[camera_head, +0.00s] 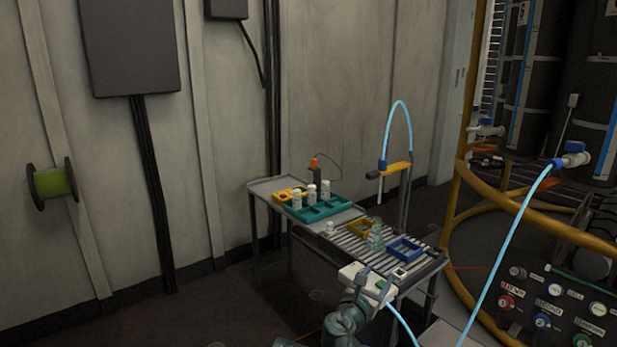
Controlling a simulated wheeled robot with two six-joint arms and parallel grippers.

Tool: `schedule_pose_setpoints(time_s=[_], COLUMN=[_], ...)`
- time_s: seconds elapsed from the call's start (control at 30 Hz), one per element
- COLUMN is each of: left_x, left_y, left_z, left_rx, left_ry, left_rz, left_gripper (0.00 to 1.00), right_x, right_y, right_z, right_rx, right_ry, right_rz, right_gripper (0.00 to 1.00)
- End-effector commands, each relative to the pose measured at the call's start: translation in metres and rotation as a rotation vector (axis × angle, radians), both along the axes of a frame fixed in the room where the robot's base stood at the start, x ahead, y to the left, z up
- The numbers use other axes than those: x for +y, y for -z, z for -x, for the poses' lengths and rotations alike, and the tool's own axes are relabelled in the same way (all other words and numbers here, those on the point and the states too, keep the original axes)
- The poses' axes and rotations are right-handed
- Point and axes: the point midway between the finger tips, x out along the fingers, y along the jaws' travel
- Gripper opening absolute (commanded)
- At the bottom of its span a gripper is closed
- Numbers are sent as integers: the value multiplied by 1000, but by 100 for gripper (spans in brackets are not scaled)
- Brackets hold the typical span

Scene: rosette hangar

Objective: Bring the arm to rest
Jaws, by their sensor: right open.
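My right arm comes up from the bottom middle in grey-green links. My left gripper is not in view.
A teal rack (322,209) holds white bottles. A light-blue hose (505,240) crosses at right, near a yellow rail (452,205). Floor left of the table is clear.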

Motion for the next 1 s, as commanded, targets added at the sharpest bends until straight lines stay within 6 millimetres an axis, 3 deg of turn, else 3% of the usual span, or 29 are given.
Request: schedule_pose_setpoints(time_s=[0.27, 0.57, 0.67, 0.8, 1.0], left_x=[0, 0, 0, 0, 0], left_y=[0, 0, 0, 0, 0], left_z=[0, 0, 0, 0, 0], left_rx=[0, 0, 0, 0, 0], left_ry=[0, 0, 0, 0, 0], left_rz=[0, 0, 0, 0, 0], left_gripper=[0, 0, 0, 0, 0], right_x=[-8, -6, 7, 37, 82], right_y=[28, 93, 126, 169, 198], right_z=[20, 67, 98, 150, 211], right_rx=[-39, -103, -124, -145, -148], right_ry=[104, 385, 572, 906, 1325], right_rz=[-289, -835, -1086, -1394, -1604], right_gripper=[65, 65, 65, 65, 65])
